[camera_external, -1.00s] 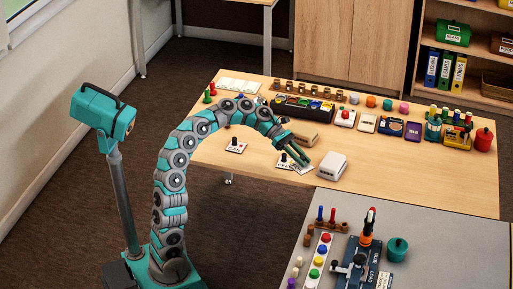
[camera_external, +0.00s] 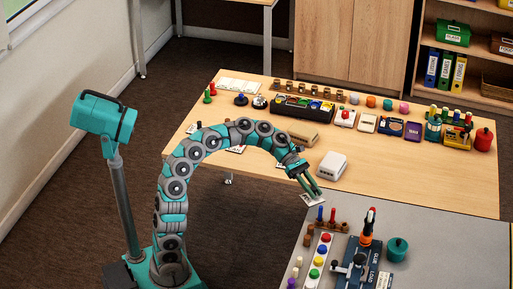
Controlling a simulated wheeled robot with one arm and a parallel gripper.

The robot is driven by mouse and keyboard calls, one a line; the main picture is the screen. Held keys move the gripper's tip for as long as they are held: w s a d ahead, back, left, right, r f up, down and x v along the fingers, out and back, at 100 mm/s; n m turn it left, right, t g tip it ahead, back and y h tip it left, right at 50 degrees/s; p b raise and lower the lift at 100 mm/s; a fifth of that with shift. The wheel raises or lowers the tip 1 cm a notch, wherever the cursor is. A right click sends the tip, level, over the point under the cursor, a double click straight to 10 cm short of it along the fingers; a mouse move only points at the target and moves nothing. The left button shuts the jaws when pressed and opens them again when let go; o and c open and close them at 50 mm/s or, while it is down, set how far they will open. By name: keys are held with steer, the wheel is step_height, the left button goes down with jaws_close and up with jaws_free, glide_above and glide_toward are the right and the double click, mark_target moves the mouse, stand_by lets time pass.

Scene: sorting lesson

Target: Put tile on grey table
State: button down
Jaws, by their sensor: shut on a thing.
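A small white tile (camera_external: 309,199) is in my gripper (camera_external: 317,192), which is shut on it and points down. The tile hangs by the back left corner of the grey table (camera_external: 440,225), near the front edge of the wooden table (camera_external: 440,185). I cannot tell its exact height or whether it touches anything. My arm arches over the left part of the wooden table and partly hides other white tiles (camera_external: 237,149) there.
On the grey table, red and blue pegs (camera_external: 333,213), a row of coloured buttons (camera_external: 320,261), a blue device (camera_external: 358,262) and a teal pot (camera_external: 397,249) stand at the left. Its right side is clear. A white box (camera_external: 330,166) stands behind my gripper.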

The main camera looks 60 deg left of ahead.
glide_above(338, 202)
steer(key=shift+f, duration=0.45)
steer(key=shift+f+b, duration=0.7)
steer(key=shift+f, duration=1.05)
steer(key=c, duration=0.7)
jaws_free()
steer(key=shift+f, duration=0.1)
steer(key=shift+a, duration=0.1)
steer(key=p+v, duration=0.1)
steer(key=v, duration=1.1)
steer(key=shift+p, duration=0.4)
